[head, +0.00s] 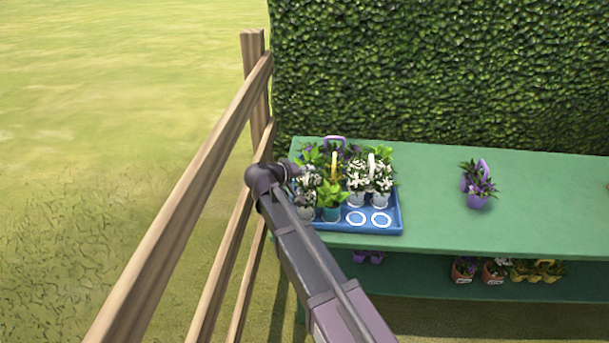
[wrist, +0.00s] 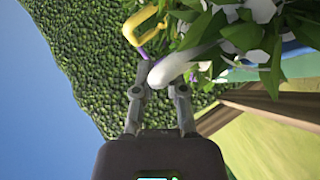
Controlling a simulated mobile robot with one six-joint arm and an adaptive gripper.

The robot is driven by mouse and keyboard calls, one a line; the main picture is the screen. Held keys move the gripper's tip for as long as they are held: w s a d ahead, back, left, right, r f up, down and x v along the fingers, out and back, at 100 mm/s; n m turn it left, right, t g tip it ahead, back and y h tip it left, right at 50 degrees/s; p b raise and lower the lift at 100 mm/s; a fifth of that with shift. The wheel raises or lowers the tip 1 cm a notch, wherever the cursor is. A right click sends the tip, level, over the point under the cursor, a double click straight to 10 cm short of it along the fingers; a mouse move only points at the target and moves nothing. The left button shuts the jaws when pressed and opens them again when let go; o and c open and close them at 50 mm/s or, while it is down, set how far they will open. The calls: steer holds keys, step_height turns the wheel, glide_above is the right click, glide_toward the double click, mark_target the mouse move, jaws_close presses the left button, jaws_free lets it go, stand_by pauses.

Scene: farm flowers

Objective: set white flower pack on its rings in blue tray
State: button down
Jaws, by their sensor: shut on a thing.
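The blue tray (head: 398,228) stands on the left end of the green table. A white flower pack (head: 357,182) with a white handle shows in its right part, behind two bare white rings (head: 368,218). More white flowers (head: 305,185) show at the tray's left, beside my gripper (head: 291,170). In the wrist view my gripper (wrist: 160,76) is shut on a white handle (wrist: 188,62), with white flowers and leaves beyond it. The held pack's pots are hidden in the wrist view, and I cannot tell whether they touch the tray.
A leafy plant in a teal pot (head: 330,212) is at the front. A purple pack (head: 477,190) stands at right on the table (head: 540,215). A wooden fence (head: 180,230) runs at left; a hedge (head: 430,75) stands behind.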

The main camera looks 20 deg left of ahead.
steer(key=shift+f, duration=0.1)
stand_by(0.3)
steer(key=c, duration=0.7)
jaws_free()
steer(key=shift+r, duration=0.2)
steer(key=shift+p+v, duration=1.55)
steer(key=shift+v, duration=2.25)
steer(key=shift+f, duration=0.1)
steer(key=shift+w, duration=0.1)
